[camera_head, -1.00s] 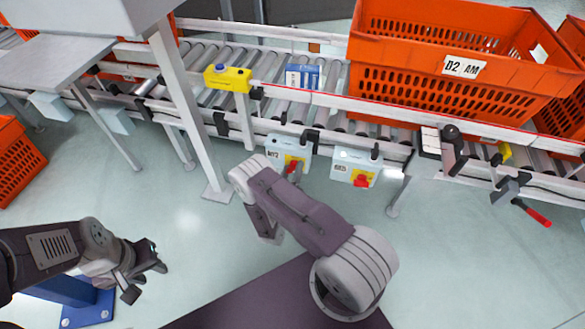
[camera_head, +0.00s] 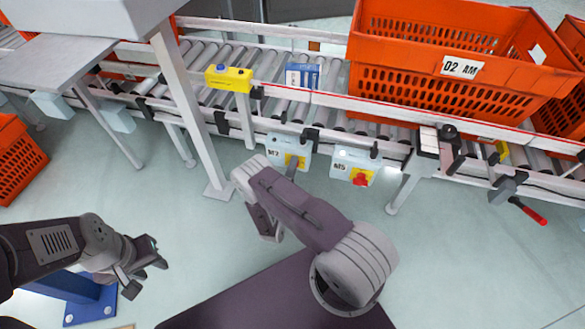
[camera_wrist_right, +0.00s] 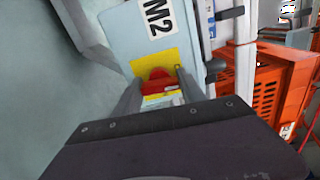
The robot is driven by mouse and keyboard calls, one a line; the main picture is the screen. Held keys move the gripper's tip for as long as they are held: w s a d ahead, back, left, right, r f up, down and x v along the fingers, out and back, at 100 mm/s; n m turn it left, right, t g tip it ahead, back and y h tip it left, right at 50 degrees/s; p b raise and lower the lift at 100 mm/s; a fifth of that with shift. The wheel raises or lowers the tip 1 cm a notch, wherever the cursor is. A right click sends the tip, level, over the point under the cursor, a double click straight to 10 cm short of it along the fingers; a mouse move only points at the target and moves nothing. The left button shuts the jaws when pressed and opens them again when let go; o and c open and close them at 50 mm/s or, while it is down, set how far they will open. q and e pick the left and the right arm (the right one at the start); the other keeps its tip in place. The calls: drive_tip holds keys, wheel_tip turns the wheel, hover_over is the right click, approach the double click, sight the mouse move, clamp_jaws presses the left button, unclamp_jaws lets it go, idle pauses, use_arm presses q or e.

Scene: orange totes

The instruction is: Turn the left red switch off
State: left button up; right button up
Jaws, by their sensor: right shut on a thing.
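The left switch box (camera_head: 285,146) hangs on the conveyor's near rail in the head view. In the wrist view, the same pale blue box (camera_wrist_right: 140,35) has an "M2"-like label and a yellow plate. Its red switch (camera_wrist_right: 158,82) sits between the two fingers of my right gripper (camera_wrist_right: 160,92), which is shut on it. In the head view, my right gripper (camera_head: 292,167) is at this box and hides the red knob. I cannot tell the switch's on or off position. My left gripper (camera_head: 147,268) is open and empty, low at the left over the floor.
A second box (camera_head: 352,163) with a red switch (camera_head: 361,180) hangs just right of the first. A large orange tote (camera_head: 430,85) stands on the rollers. A yellow box (camera_head: 229,76) is on the rail. A support post (camera_head: 190,110) stands left of my right arm.

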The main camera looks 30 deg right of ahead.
drive_tip(key=shift+n, duration=0.5)
drive_tip(key=o, duration=1.4)
drive_tip(key=shift+c, duration=0.2)
drive_tip(key=shift+s+a+p, duration=0.25)
drive_tip(key=shift+a+p, duration=0.05)
drive_tip(key=p+v, duration=0.2)
drive_tip(key=v, duration=0.6)
drive_tip(key=shift+s+p, duration=0.2)
drive_tip(key=shift+p, duration=0.2)
